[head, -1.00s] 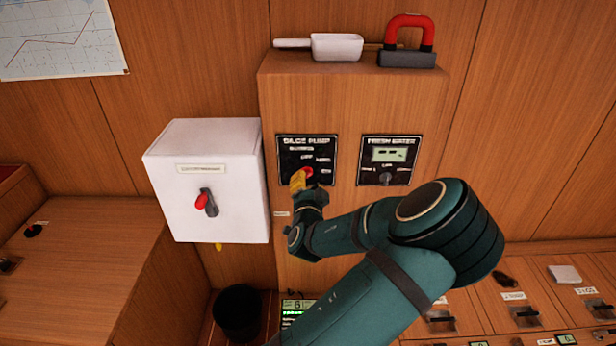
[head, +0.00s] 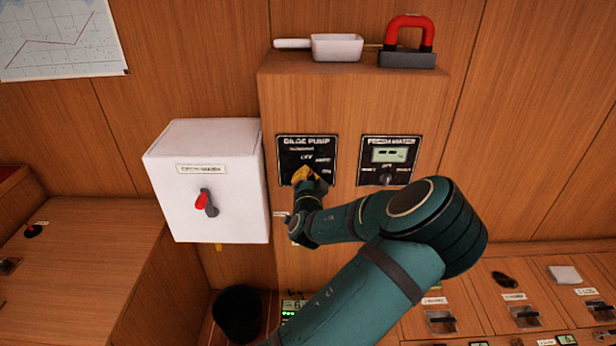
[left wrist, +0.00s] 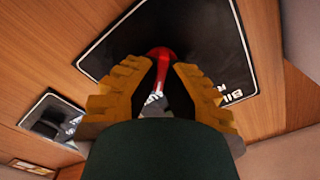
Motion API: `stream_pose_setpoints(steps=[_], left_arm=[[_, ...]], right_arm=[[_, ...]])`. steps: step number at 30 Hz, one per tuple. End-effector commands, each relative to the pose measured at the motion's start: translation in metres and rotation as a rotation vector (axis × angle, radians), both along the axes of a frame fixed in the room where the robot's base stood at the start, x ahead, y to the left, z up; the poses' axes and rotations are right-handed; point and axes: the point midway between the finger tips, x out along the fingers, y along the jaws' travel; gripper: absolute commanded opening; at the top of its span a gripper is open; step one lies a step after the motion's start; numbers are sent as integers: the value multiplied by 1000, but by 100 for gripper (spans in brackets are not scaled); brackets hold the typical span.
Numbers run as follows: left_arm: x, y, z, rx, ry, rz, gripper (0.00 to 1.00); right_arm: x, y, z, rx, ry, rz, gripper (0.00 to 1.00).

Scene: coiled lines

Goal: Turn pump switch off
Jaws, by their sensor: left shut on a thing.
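The black bilge pump panel (head: 289,158) is on the front of the wooden cabinet. Its red switch handle (left wrist: 161,54) shows in the left wrist view between my yellow fingers, against the panel (left wrist: 207,45). My left gripper (head: 304,175) is at the lower part of the panel, shut on the red handle. In the head view the fingers and wrist hide the handle, so its setting cannot be read. My right gripper is not in view.
The fresh water panel (head: 390,160) is close on the right. A white box (head: 230,200) with a red-and-grey switch (head: 205,203) juts out on the left. A white scoop (head: 336,47) and a red-handled object (head: 408,42) lie on the cabinet top.

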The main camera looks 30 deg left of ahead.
Motion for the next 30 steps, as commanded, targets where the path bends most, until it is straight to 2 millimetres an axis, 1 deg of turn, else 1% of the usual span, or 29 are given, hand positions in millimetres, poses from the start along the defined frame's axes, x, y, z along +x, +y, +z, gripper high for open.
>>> stream_pose_setpoints(steps=[5,11,17,25,30], left_arm=[[0,0,1,-9,-7,0,0],[0,1,1,-65,-44,2,0],[0,2,1,-182,-116,2,0],[-1,3,1,-380,-239,2,0],[-1,3,1,-492,-308,0,0]], right_arm=[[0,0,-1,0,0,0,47],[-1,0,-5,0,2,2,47],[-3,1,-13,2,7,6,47],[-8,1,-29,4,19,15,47],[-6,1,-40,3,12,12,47]])
